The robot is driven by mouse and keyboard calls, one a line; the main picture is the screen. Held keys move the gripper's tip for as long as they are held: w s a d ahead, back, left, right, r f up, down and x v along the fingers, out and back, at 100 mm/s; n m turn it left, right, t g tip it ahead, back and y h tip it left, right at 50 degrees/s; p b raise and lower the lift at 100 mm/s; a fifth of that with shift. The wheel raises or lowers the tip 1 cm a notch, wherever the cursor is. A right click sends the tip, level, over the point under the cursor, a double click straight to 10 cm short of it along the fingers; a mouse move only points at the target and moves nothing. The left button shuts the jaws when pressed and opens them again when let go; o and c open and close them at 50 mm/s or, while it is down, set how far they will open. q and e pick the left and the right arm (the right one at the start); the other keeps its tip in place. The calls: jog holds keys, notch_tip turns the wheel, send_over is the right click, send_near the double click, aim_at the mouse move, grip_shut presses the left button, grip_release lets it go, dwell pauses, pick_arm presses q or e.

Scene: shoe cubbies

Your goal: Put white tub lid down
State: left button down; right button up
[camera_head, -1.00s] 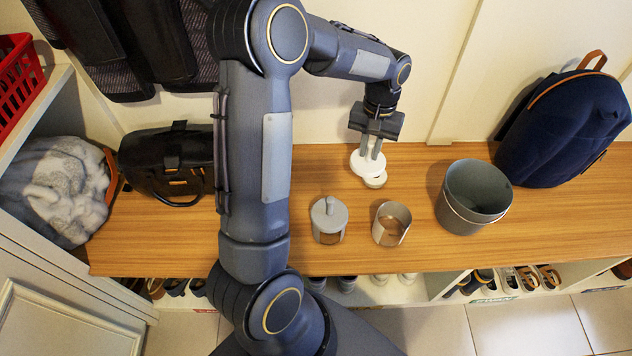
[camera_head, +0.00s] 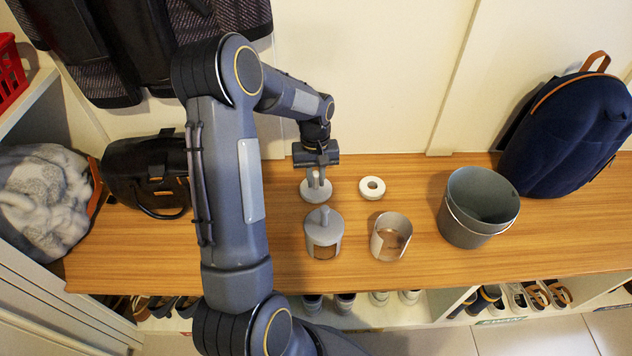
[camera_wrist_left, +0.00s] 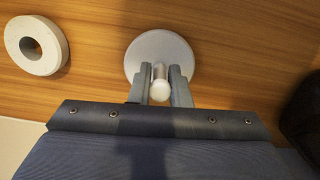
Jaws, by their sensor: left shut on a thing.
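The white tub lid (camera_head: 309,193) is a round pale disc with a knob on top. My left gripper (camera_head: 316,181) is shut on the knob from above. In the wrist view the fingers (camera_wrist_left: 160,88) stand on both sides of the knob, with the lid disc (camera_wrist_left: 175,48) beyond them. The lid is flat, at or just above the wooden bench; I cannot tell if it touches. A short white round tub with a hole in its top (camera_head: 372,188) stands apart to the right; it also shows in the wrist view (camera_wrist_left: 37,45). My right gripper is not in view.
A grey lidded canister (camera_head: 323,234) and an open cup (camera_head: 390,237) stand in front of the lid. A grey bucket (camera_head: 478,207) and navy backpack (camera_head: 566,135) are to the right. A black bag (camera_head: 148,172) is left. Bare bench (camera_head: 420,185) lies right of the tub.

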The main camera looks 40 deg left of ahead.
pick_arm(q)
jog(key=shift+f, duration=0.3)
jog(key=shift+f, duration=0.15)
jog(key=c, duration=1.4)
grip_release()
jog(key=shift+o, duration=0.2)
